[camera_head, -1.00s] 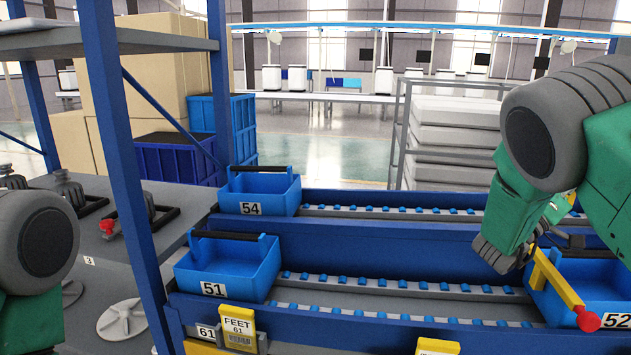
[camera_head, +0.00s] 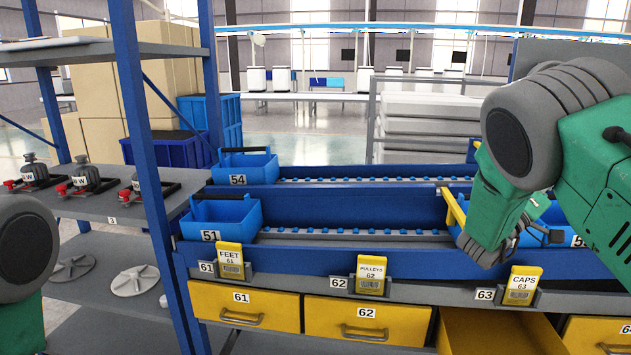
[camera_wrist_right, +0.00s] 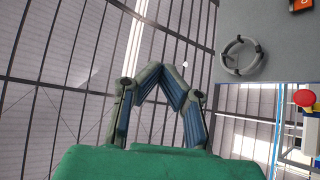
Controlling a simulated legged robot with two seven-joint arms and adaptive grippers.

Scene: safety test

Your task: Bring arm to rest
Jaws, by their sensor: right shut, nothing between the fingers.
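My right arm (camera_head: 545,150), green with grey joints, comes in from the right in the head view and bends down in front of the blue racks.
Blue bins 54 (camera_head: 246,164) and 51 (camera_head: 222,218) sit on the rack's left. Yellow drawers 61 (camera_head: 243,306) and 62 (camera_head: 367,322) are below; one drawer (camera_head: 497,333) beneath my right arm is open. A blue post (camera_head: 140,130) stands beside the left shelf.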

